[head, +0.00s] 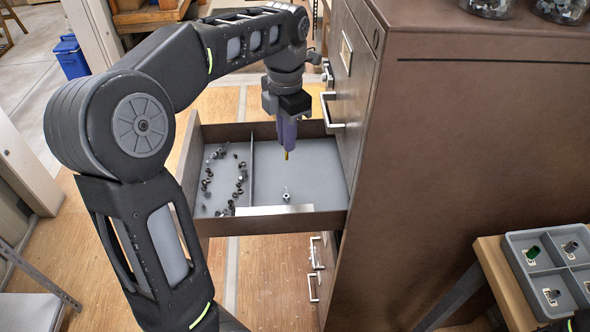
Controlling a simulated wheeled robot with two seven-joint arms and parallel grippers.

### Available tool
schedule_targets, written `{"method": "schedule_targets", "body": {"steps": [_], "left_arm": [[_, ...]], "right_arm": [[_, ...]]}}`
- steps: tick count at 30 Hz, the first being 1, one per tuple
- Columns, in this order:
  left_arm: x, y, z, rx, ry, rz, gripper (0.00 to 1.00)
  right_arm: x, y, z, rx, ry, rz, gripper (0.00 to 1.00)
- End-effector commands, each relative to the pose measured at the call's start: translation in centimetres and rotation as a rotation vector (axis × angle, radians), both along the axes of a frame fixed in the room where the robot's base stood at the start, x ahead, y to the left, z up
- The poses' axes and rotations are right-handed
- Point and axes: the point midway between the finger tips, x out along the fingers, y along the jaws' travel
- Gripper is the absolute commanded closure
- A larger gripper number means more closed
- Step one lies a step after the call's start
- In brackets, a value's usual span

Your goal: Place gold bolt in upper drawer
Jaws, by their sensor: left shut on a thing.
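My left gripper (286,138) points down over the open upper drawer (257,222) of the brown cabinet (460,150). It is shut on the gold bolt (287,155), whose lower end shows below the fingers. The bolt hangs upright above the right compartment, and its upper part is hidden between the fingers. That compartment has a grey floor with a small silver bolt (286,196) on it near the front. I do not see my right gripper.
The drawer's left compartment holds several dark nuts and bolts (238,182), behind a thin divider (252,170). A grey sectioned tray (541,260) with a green piece (533,252) and other parts sits on a wooden table at right. Glass jars (490,8) stand on the cabinet.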

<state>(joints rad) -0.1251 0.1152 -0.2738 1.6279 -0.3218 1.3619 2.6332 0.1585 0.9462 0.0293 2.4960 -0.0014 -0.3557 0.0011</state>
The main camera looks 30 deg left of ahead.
Motion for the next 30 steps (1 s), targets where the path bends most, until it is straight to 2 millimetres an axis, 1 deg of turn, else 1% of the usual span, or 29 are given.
{"method": "schedule_targets", "body": {"steps": [5, 8, 11, 15, 19, 28, 30], "left_arm": [[0.0, 0.0, 0.0, 0.0, 0.0, 0.0, 1.0], [0.0, 0.0, -0.6, 0.0, 0.001, 0.0, 1.0], [-0.1, 0.0, -2.0, -0.001, 0.004, -0.001, 1.0], [-0.1, 0.0, -4.5, 0.0, 0.004, -0.001, 1.0], [0.0, 0.0, -6.1, 0.0, 0.002, 0.0, 1.0], [0.0, 0.0, -6.3, 0.0, 0.0, 0.0, 1.0], [0.0, 0.0, -6.7, -0.001, 0.001, 0.0, 1.0]], "right_arm": [[0.0, 0.0, 0.0, 0.0, 0.0, 0.0, 0.64], [0.0, 0.0, 0.0, 0.0, 0.0, 0.0, 0.64], [0.0, 0.0, 0.0, 0.0, 0.0, 0.0, 0.64], [0.0, 0.0, 0.1, 0.0, 0.0, 0.0, 0.64], [0.0, 0.0, 0.1, 0.0, -0.001, 0.0, 0.64], [0.0, 0.0, 0.1, 0.0, -0.001, 0.0, 0.64], [0.0, 0.0, 0.1, 0.0, -0.001, 0.0, 0.64]]}}
